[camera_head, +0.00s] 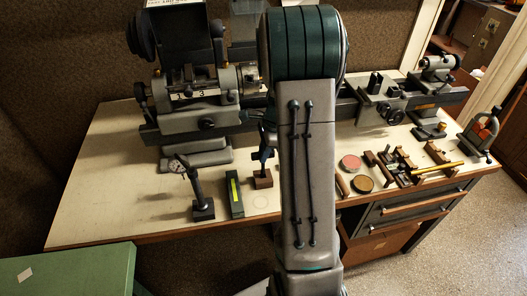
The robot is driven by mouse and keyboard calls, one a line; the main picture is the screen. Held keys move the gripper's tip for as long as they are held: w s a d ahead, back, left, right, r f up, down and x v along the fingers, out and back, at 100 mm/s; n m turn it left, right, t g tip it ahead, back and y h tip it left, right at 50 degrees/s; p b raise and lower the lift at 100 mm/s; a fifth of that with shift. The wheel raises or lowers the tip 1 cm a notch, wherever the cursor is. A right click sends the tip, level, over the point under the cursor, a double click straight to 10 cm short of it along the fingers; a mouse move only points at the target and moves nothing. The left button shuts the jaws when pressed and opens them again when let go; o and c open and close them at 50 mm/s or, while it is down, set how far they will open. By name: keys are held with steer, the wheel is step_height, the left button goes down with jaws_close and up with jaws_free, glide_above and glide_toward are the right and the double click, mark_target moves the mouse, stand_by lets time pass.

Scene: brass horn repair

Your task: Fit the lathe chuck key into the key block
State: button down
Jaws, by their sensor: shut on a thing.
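The key block (262,180) is a small brown block on the bench top, left of my arm. My gripper (267,152) is just above it, pointing down and mostly hidden behind my own arm. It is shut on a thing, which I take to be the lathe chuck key. The key is too small and dark here to tell apart from the fingers. I cannot tell whether its end touches the block, sits in it or is above it.
A lathe (205,115) runs along the back of the bench. A dial gauge on a stand (202,208) and a green box with a yellow strip (235,197) stand left of the block. Round tins (362,184) and several wooden pieces lie right of my arm. The bench's left part is bare.

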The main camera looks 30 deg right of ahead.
steer(key=shift+d+b+x, duration=0.15)
steer(key=shift+b+x, duration=0.4)
steer(key=shift+x, duration=0.25)
steer(key=shift+d+b+x, duration=0.2)
steer(key=shift+b+x, duration=0.35)
steer(key=shift+x, duration=0.2)
steer(key=c, duration=1.3)
jaws_free()
steer(key=shift+f, duration=0.1)
steer(key=shift+s, duration=0.1)
steer(key=b+v, duration=0.1)
steer(key=v, duration=1.2)
steer(key=shift+d+r, duration=0.2)
steer(key=shift+r, duration=0.2)
steer(key=shift+a, duration=0.1)
